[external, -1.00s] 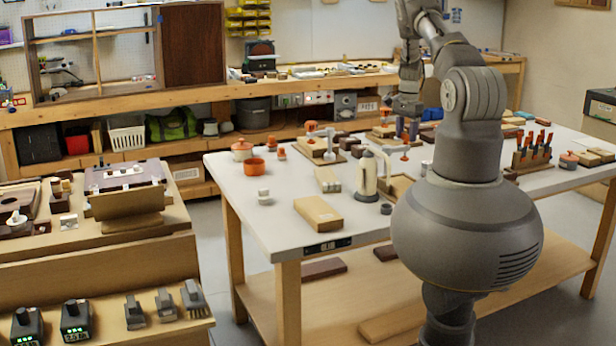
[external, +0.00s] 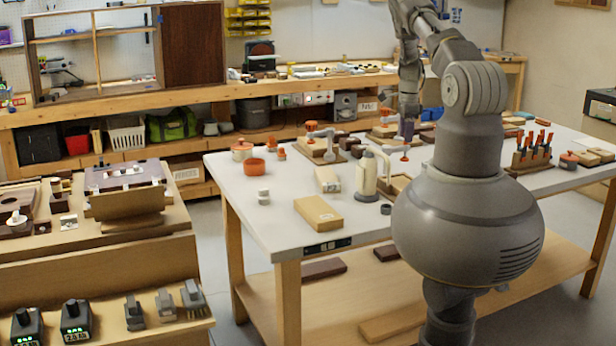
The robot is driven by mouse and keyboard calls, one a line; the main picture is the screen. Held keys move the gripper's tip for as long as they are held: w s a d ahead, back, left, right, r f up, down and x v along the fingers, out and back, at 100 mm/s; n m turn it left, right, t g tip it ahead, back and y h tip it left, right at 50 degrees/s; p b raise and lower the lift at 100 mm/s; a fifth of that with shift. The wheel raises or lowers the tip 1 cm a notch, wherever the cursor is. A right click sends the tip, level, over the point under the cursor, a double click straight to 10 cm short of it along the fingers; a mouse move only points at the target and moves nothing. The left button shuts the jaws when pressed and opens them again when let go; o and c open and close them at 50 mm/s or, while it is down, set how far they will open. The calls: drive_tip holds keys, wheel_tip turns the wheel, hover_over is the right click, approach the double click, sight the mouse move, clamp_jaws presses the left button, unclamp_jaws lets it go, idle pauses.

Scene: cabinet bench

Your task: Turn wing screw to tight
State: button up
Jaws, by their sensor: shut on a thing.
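My gripper (external: 406,128) points down over the back part of the white-topped table (external: 285,222). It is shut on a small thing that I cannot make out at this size. The wing screw cannot be told apart in this view; the jaws and the clutter around them may hide it. A red round-based piece (external: 404,158) stands on the table just below and in front of the gripper.
A rack of orange-handled tools (external: 532,152) stands right. The table's front left corner is clear.

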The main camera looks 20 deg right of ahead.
drive_tip(key=shift+w+r, duration=0.1)
idle(0.3)
drive_tip(key=o, duration=1.1)
drive_tip(key=shift+c, duration=0.2)
wheel_tip(320, 180, up, 8)
drive_tip(key=shift+f+p, duration=0.15)
drive_tip(key=shift+p, duration=0.5)
